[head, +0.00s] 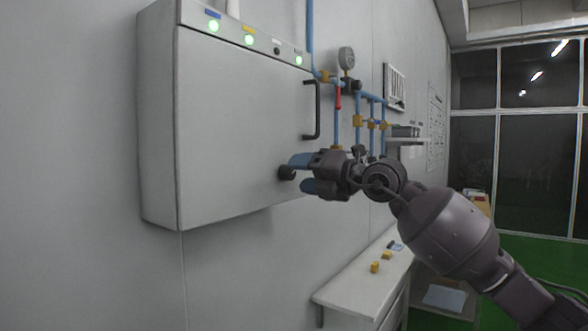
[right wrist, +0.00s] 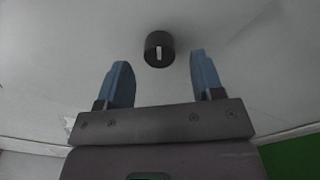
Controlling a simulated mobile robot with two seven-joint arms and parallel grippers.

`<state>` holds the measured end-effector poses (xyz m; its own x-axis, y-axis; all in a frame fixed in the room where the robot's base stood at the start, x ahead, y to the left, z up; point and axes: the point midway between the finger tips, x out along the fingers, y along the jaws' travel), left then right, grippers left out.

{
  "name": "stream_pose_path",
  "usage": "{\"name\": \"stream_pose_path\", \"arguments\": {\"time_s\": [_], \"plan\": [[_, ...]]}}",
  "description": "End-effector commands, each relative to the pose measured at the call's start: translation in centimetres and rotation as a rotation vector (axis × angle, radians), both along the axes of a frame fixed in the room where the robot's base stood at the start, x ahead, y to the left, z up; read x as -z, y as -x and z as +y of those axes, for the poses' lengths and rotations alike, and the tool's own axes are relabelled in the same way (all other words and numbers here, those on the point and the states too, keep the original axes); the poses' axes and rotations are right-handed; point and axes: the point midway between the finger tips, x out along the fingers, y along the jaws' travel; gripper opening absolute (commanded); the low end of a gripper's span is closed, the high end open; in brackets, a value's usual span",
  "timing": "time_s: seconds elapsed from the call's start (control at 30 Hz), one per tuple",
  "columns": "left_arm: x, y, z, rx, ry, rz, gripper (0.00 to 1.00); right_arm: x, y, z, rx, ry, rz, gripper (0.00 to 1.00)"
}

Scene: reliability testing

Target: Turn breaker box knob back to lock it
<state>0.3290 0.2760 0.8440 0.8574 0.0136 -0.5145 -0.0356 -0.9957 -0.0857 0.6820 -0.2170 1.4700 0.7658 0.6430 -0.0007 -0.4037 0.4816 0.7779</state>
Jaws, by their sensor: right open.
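The breaker box (head: 235,125) is a light grey cabinet on the wall with its door closed. Its round black knob (head: 286,173) sits at the lower right of the door. In the right wrist view the knob (right wrist: 159,49) shows a white mark that runs nearly upright. My right gripper (head: 298,173) is open, its two blue fingers close to the knob. In the right wrist view the right gripper (right wrist: 160,80) has the knob ahead, centred between the fingertips and just beyond them. It is not gripped. My left gripper is not in view.
A black door handle (head: 318,110) is above the knob. Blue pipes with a red-handled valve (head: 338,98) and a gauge (head: 346,58) run to the right. A white bench (head: 350,285) with yellow blocks (head: 375,267) is below. The wall left of the box is clear.

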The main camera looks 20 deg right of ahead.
Motion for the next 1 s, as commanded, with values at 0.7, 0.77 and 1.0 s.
{"name": "stream_pose_path", "arguments": {"time_s": [0.7, 0.77, 1.0], "plan": [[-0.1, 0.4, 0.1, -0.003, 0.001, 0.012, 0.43, 0.0, -2.1, 1.8, 0.0, 0.0, 0.0, 0.46], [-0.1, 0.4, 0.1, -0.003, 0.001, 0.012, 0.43, 0.0, -2.1, 1.8, 0.0, 0.0, 0.0, 0.36], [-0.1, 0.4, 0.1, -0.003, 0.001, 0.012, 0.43, 0.1, -2.1, 1.8, 0.0, 0.001, -0.001, 0.12]]}}
